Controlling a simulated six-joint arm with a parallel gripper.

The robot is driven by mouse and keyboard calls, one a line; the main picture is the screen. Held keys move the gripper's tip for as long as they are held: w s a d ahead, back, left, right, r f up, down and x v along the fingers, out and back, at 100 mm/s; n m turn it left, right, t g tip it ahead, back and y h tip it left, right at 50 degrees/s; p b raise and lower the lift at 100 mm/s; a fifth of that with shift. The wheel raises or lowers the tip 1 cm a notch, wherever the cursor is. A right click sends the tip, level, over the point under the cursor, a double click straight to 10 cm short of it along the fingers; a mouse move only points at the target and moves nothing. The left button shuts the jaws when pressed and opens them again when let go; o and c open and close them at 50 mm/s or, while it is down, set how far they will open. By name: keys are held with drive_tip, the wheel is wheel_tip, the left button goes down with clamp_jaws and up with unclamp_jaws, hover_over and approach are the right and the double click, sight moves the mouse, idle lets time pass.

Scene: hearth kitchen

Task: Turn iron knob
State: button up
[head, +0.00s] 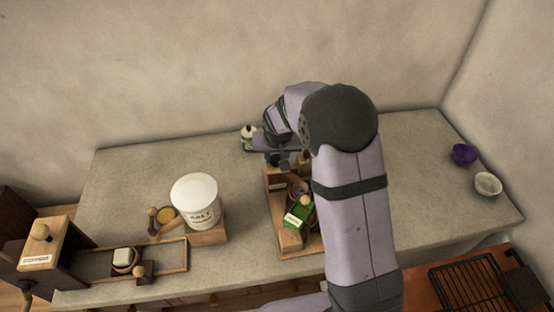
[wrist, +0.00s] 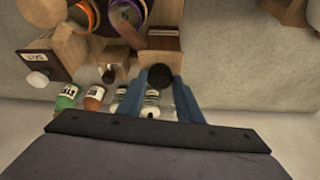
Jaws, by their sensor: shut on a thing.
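The iron knob (wrist: 160,75) is a dark round ball in the wrist view, just in front of a wooden block. My gripper (wrist: 161,83) has its two blue fingers on either side of the knob, shut on it. In the head view my gripper (head: 279,161) is small and partly covered by my arm, at the back end of a wooden rack (head: 285,245). I cannot make out the knob in the head view. Its turn angle cannot be told.
Small labelled bottles, one green (wrist: 67,97) and one orange (wrist: 94,97), stand close to my fingers. A white salt crock (head: 196,202) stands left of the rack. A purple bowl (head: 464,154) and white bowl (head: 488,184) sit far right. The back-left counter is clear.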

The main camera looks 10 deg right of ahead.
drive_tip(key=m+b, duration=0.2)
drive_tip(key=b, duration=0.1)
drive_tip(key=m+h+b, duration=0.1)
drive_tip(key=b, duration=0.1)
drive_tip(key=shift+w+a+f, duration=0.15)
drive_tip(key=shift+a+f, duration=0.1)
drive_tip(key=shift+f, duration=0.15)
drive_tip(key=m+b, duration=0.1)
drive_tip(key=m+h+b, duration=0.1)
drive_tip(key=m, duration=0.1)
drive_tip(key=m+g+b, duration=0.1)
drive_tip(key=shift+w+a+r+m+h, duration=0.1)
drive_tip(key=shift+a+r+m+h, duration=0.05)
drive_tip(key=shift+r+m+h, duration=0.2)
drive_tip(key=m+g, duration=0.1)
drive_tip(key=m, duration=0.3)
drive_tip(key=shift+w+a+r+g+h, duration=0.1)
drive_tip(key=shift+w+g+h, duration=0.05)
drive_tip(key=shift+g+h, duration=0.25)
drive_tip(key=shift+w+m+g+p, duration=0.1)
drive_tip(key=shift+m+g+p, duration=0.3)
drive_tip(key=shift+m+p, duration=0.6)
drive_tip(key=shift+w+m+g+p, duration=0.1)
drive_tip(key=shift+m+g+p, duration=0.35)
drive_tip(key=shift+m, duration=0.9)
drive_tip(key=o, duration=1)
drive_tip(key=shift+o, duration=0.2)
drive_tip(key=v, duration=0.7)
drive_tip(key=shift+a+b, duration=0.15)
drive_tip(key=shift+b, duration=0.2)
